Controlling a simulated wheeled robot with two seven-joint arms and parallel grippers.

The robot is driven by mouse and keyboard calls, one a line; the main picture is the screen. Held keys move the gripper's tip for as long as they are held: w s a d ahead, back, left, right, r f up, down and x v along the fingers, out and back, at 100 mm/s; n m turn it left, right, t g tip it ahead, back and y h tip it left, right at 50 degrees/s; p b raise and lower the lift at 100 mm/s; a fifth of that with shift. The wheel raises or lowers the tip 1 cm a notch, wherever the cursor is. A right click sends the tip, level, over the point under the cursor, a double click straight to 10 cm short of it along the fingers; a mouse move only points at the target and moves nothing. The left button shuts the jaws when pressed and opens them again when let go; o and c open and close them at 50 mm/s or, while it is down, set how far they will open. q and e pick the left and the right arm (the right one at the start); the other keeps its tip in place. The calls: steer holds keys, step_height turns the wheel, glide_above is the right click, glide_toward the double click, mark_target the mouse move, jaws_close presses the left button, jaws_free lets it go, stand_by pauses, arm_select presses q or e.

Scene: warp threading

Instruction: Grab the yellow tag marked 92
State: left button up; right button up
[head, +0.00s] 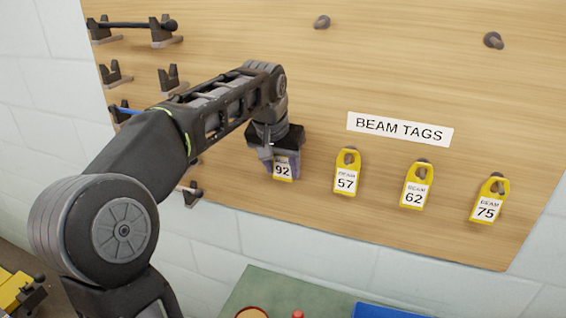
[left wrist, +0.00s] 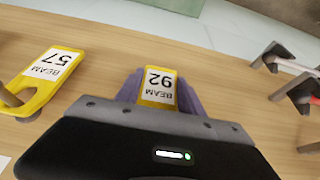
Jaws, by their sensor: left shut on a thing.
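The yellow tag marked 92 (head: 283,171) is at the left end of the row of tags on the wooden board. My left gripper (head: 282,163) is at this tag, with its fingers on either side of it, shut on it. The gripper hides the tag's upper part and its peg in the head view. In the left wrist view the tag (left wrist: 159,88) shows upside down between the two purplish fingers. My right gripper is in neither view.
Yellow tags marked 57 (head: 346,172), 62 (head: 414,187) and 75 (head: 489,201) hang to the right on pegs. A "BEAM TAGS" label (head: 400,129) is above them. Dark brackets (head: 115,74) are on the board's left side. A green surface (head: 255,290) is below.

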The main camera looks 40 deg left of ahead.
arm_select(q)
steer(key=c, duration=0.3)
steer(key=shift+r, duration=0.15)
steer(key=shift+r+b, duration=0.3)
steer(key=shift+r, duration=0.3)
steer(key=s+d+b, duration=0.1)
steer(key=s, duration=0.4)
steer(key=s+d+b, duration=0.2)
steer(key=s, duration=0.4)
steer(key=s+d+b, duration=0.2)
steer(key=s, duration=0.4)
steer(key=shift+s+d, duration=0.1)
steer(key=shift+d, duration=0.1)
